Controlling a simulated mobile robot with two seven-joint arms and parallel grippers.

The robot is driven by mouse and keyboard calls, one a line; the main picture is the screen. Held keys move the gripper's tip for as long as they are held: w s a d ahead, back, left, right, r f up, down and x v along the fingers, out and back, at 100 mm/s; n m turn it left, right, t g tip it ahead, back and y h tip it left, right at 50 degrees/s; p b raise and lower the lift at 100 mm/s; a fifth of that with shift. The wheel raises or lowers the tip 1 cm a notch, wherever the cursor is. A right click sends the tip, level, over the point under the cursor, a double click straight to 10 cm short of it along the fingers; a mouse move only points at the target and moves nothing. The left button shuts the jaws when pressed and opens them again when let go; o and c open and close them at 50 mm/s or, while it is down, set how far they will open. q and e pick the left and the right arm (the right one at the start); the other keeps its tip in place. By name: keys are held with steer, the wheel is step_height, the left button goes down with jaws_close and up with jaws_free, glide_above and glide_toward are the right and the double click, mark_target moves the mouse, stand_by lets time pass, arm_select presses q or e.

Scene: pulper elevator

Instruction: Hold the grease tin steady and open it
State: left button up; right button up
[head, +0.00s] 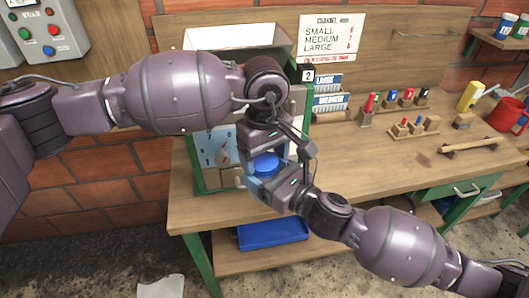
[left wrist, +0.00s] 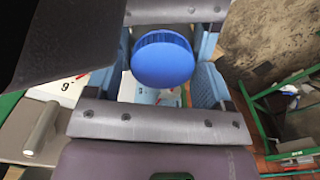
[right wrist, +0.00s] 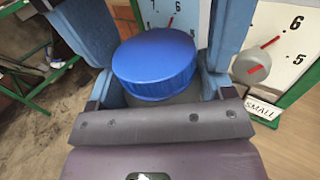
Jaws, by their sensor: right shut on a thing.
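The grease tin has a round blue ribbed lid (head: 265,163) and a grey body (right wrist: 180,96), mostly hidden below the lid. My right gripper (head: 264,180) is shut on the tin's body, with a blue finger on each side in the right wrist view. The lid sits on top of the tin and looks closed. My left gripper (head: 262,148) is just above and behind the tin, pointing down. In the left wrist view, the lid (left wrist: 163,58) shows between its blue fingers, with gaps beside it; the left gripper looks open.
A green-framed machine with a dial panel (head: 212,150) stands right behind the tin on the wooden bench (head: 350,165). Small coloured-top items on wooden blocks (head: 412,127), a yellow bottle (head: 470,96) and a red container (head: 505,114) stand to the right. A blue tray (head: 272,233) lies below.

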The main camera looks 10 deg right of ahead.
arm_select(q)
steer(key=c, duration=0.7)
steer(key=n, duration=0.5)
steer(key=shift+d+r, duration=0.1)
steer(key=n, duration=0.5)
steer(key=o, duration=1)
